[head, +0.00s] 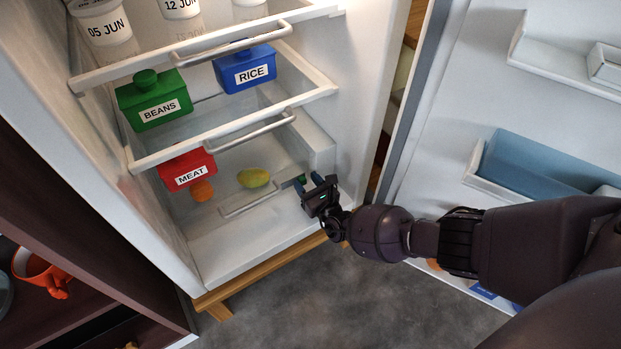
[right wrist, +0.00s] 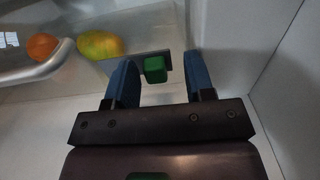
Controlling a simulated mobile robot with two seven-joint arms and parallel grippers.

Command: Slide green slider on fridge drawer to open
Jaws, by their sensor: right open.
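The green slider (right wrist: 155,69) is a small green block on a dark strip at the right end of the fridge drawer's front. In the head view the slider (head: 301,180) is small and partly hidden by my gripper. My right gripper (right wrist: 162,82) is open, with its two blue fingers on either side of the slider in the right wrist view. I cannot tell whether a finger touches it. The clear drawer (head: 240,211) with its metal handle is at the bottom of the fridge. My left gripper is not in view.
An orange (head: 202,191) and a yellow-green mango (head: 253,177) show in the drawer area. Green BEANS (head: 152,100), blue RICE (head: 245,68) and red MEAT (head: 187,169) containers stand above. The fridge wall is close right of my gripper; the open door (head: 440,110) stands right.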

